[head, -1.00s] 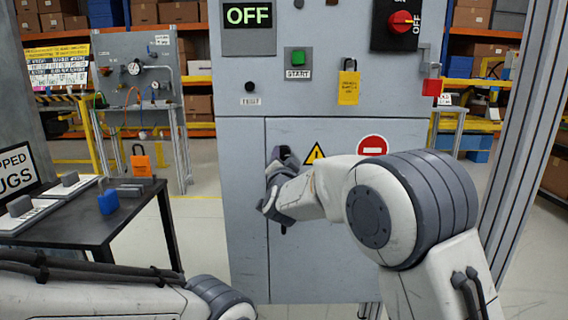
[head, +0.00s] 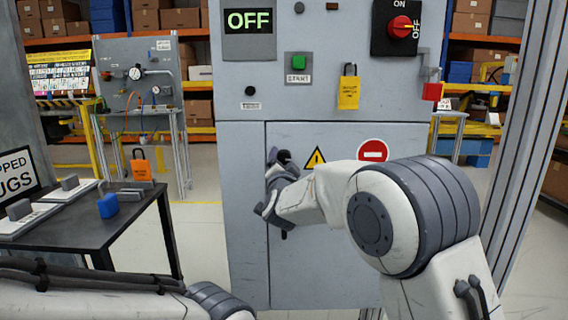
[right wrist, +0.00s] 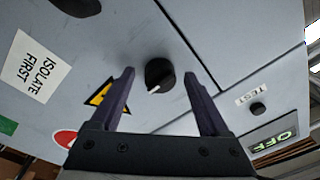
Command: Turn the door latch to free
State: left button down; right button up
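The door latch is a round black knob with a white pointer mark, on the grey cabinet door (head: 330,265). In the right wrist view the knob (right wrist: 159,73) lies between the fingertips, with its mark pointing down and left. In the head view the knob (head: 284,157) shows partly above my right gripper (head: 272,182). The right gripper is open, with a finger on each side of the knob and gaps to both. I cannot tell how deep the tips reach. Part of my left arm shows at lower left, but its gripper is out of view.
The cabinet carries an OFF display (head: 249,20), a green START button (head: 299,62), a red rotary switch (head: 400,27) and a yellow tag (head: 348,93). A warning triangle (right wrist: 104,96) is close to the knob. A dark table (head: 125,210) stands at left.

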jog(key=s+p, duration=0.1)
jog(key=s, duration=0.9)
jog(key=shift+s+f, duration=0.2)
jog(key=shift+f, duration=0.25)
